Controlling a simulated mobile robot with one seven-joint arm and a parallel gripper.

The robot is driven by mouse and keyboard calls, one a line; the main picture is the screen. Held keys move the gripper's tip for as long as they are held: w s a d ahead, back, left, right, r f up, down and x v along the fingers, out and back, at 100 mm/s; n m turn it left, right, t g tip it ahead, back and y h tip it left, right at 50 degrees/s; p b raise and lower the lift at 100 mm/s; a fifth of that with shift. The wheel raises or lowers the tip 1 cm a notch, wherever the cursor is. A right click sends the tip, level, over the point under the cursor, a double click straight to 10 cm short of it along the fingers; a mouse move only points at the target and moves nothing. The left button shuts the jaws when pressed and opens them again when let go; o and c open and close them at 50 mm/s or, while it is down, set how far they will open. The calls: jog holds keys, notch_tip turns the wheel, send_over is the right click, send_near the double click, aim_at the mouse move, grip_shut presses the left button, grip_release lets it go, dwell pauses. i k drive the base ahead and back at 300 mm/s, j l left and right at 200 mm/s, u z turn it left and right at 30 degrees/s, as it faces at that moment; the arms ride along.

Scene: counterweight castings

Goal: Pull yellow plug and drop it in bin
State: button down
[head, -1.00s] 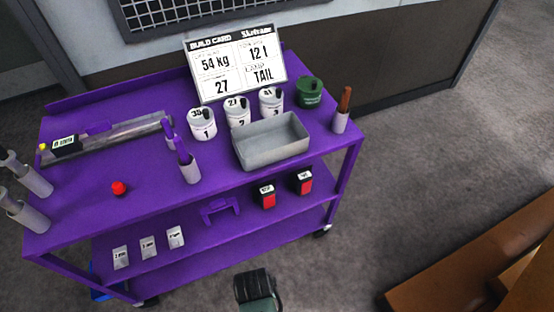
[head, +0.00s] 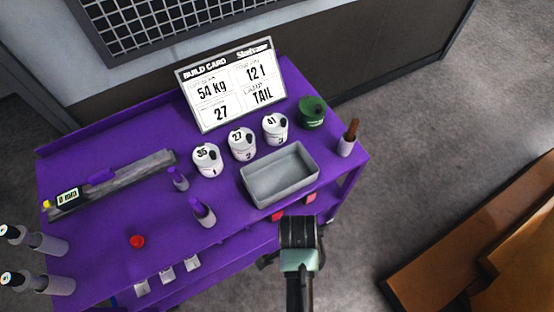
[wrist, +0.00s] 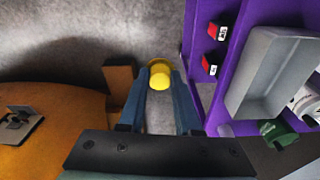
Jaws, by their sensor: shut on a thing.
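A yellow plug (wrist: 160,76) is held between the two blue-grey fingertips of my gripper (wrist: 160,72) in the wrist view. The gripper is shut on it, and grey floor shows beyond. In the head view my gripper (head: 298,232) is in front of the cart's near edge, below the grey bin; its fingers and the plug cannot be made out there. The grey open bin (head: 247,187) sits on the cart top near the right end. It also shows at the right of the wrist view (wrist: 243,92), apart from the gripper, and looks empty.
The purple cart top (head: 110,225) carries white numbered canisters (head: 242,146), a green canister (head: 312,113), a brown-handled tool in a cup (head: 349,138), a red knob (head: 137,241) and a build card (head: 228,85). A brown wooden box (head: 480,240) stands right on the floor.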

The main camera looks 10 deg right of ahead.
aim_at(285, 178)
jog(key=i, duration=0.85)
